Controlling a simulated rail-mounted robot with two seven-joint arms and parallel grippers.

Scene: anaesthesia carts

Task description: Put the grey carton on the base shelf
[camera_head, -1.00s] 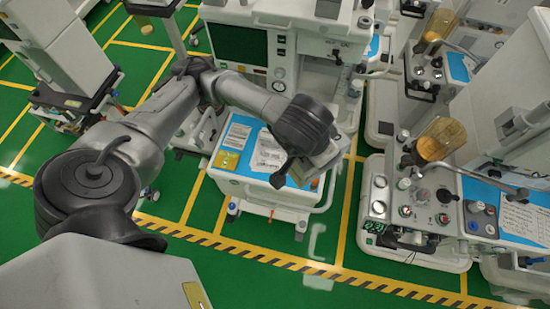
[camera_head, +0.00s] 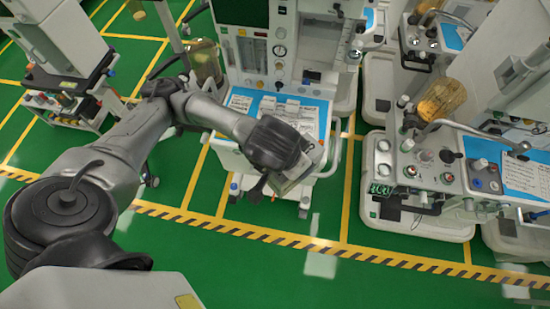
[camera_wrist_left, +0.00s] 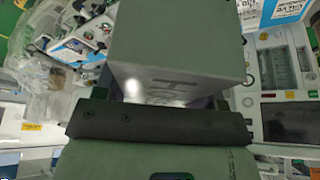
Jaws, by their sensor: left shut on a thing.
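My left gripper (camera_head: 298,180) is in front of the centre anaesthesia cart (camera_head: 240,178), at the right side of its blue-topped work surface (camera_head: 245,98). In the left wrist view, the grey carton (camera_wrist_left: 180,42) is a plain box with dark lettering on one shaded face. The left gripper (camera_wrist_left: 165,118) is shut on it there. In the head view the carton is hard to tell apart from the gripper. The base shelf cannot be made out clearly; the gripper and arm cover part of the cart's front. My right gripper is not in view.
A second cart (camera_head: 430,185) with an amber canister (camera_head: 441,100) stands to the right. Another cart (camera_head: 62,75) stands at the far left. Green floor (camera_head: 300,275) with a yellow-black striped line (camera_head: 260,231) is clear in front.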

